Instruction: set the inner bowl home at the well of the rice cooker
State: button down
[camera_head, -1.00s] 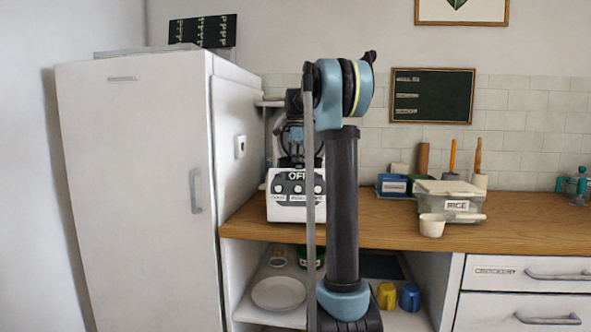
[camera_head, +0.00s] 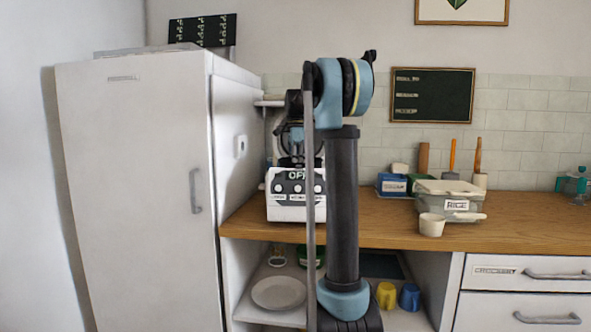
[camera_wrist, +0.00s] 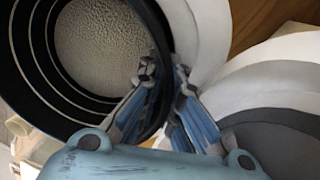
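The white rice cooker (camera_head: 294,208) stands on the wooden counter beside the fridge, its front display reading OFF. My gripper is above it in the head view, partly hidden by my arm. In the wrist view the inner bowl (camera_wrist: 62,75) is dark, with pale rings inside and a speckled silver bottom. My gripper (camera_wrist: 165,68) has one finger inside the bowl and one outside, with the bowl's wall pinched between them. The cooker's pale rim (camera_wrist: 208,30) shows beside the bowl. I cannot tell how deep the bowl sits in the well.
The fridge (camera_head: 140,190) is close on the left. To the right on the counter are a rice box (camera_head: 445,203), a white cup (camera_head: 431,226) and a blue container (camera_head: 391,185). The shelf below holds a plate (camera_head: 278,293) and yellow and blue cups. Counter at far right is mostly clear.

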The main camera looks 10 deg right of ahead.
jog(key=shift+r, duration=0.2)
jog(key=c, duration=1.7)
grip_release()
jog(key=r, duration=0.4)
jog(key=w+r, duration=0.1)
jog(key=r, duration=0.7)
jog(key=shift+w, duration=0.2)
jog(key=shift+f, duration=0.1)
